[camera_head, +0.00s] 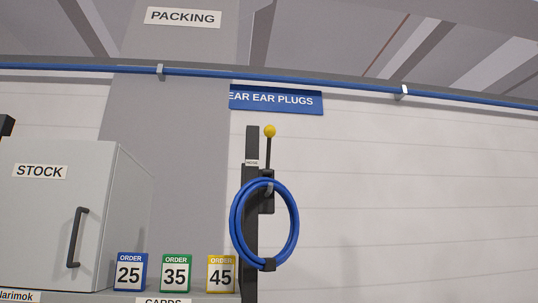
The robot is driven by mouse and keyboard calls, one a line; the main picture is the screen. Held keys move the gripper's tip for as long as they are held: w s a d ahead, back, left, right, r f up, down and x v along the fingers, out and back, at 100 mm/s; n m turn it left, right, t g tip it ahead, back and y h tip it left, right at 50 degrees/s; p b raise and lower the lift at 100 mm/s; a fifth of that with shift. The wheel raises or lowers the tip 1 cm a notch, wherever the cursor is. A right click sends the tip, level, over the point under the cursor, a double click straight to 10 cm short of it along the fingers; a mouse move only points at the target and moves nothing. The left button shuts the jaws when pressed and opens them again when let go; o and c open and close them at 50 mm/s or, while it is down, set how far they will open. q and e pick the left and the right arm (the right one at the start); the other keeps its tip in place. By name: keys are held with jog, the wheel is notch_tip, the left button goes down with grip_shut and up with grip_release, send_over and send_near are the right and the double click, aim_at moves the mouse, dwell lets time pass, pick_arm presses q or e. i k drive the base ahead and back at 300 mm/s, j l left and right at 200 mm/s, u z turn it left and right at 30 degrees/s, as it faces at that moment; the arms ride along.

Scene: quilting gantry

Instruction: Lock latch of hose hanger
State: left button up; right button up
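The hose hanger (251,145) is a dark upright post in the middle of the head view. A coiled blue hose (293,222) hangs on it. A latch lever (269,152) with a yellow ball knob (270,131) stands upright from a dark bracket on the hanger, just above and partly behind the coil. A dark clip (268,265) sits at the bottom of the coil. A small label (252,163) on the post is too small to read surely. Neither of my grippers can be made out in this view.
A grey STOCK cabinet (60,220) with a dark handle stands at left. Order cards 25 (130,273), 35 (176,273) and 45 (221,274) stand between it and the hanger. A blue pipe (300,77) runs along the wall above. Right of the hanger is bare wall.

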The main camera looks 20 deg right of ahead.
aim_at(270, 130)
jog(key=z, duration=1.6)
jog(key=i+l, duration=0.1)
jog(key=i, duration=0.45)
